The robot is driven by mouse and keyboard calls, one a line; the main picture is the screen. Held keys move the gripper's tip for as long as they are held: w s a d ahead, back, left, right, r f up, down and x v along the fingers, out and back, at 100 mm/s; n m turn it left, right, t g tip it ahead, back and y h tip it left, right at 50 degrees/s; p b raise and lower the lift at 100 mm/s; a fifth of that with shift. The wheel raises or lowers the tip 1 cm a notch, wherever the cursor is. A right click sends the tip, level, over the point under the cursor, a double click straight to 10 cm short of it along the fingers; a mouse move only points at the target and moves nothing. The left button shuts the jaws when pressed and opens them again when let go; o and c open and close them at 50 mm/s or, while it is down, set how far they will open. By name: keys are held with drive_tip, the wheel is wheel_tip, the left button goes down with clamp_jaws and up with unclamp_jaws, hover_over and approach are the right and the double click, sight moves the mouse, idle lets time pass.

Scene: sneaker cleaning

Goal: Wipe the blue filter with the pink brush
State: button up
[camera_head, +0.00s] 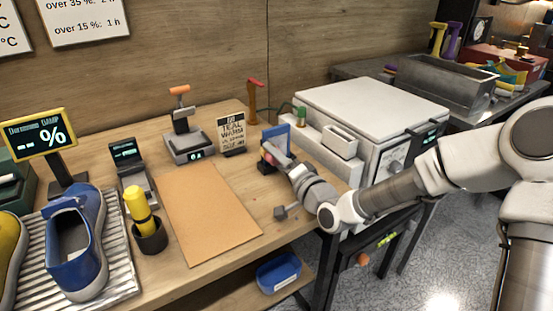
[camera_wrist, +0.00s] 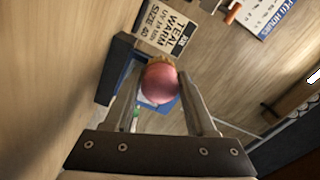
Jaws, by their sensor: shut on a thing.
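The pink brush (camera_wrist: 160,82) is between the two fingers of my gripper (camera_wrist: 168,88) in the wrist view; its rounded pink end faces the camera. In the head view my gripper (camera_head: 273,158) is at the right part of the wooden table, right by the blue filter (camera_head: 277,136). The filter is an upright blue panel, partly hidden by my gripper. In the wrist view a dark frame with a blue face (camera_wrist: 117,72) stands just left of the brush. I cannot tell whether the brush touches the filter.
A small sign (camera_head: 231,133) stands left of the filter. A white machine (camera_head: 372,105) is close on the right. A brown mat (camera_head: 207,211) lies left on the table. A blue shoe (camera_head: 76,242) on a ridged tray and a cup with a yellow-handled tool (camera_head: 150,236) are farther left.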

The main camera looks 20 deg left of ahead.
drive_tip(key=shift+w+d+p, duration=0.3)
drive_tip(key=shift+w+d, duration=0.8)
drive_tip(key=shift+w, duration=0.25)
drive_tip(key=shift+w+d+p, duration=0.3)
drive_tip(key=shift+w+d, duration=0.8)
drive_tip(key=shift+w, duration=0.2)
drive_tip(key=shift+s+a+b, duration=0.3)
drive_tip(key=shift+s+a, duration=0.85)
drive_tip(key=shift+s, duration=0.2)
drive_tip(key=shift+s+a+b, duration=0.25)
drive_tip(key=shift+s+a, duration=0.85)
drive_tip(key=shift+s, duration=0.2)
drive_tip(key=shift+d, duration=0.1)
drive_tip(key=shift+p+v, duration=0.6)
drive_tip(key=shift+v, duration=2.4)
drive_tip(key=shift+p+v, duration=0.4)
drive_tip(key=shift+v, duration=1.1)
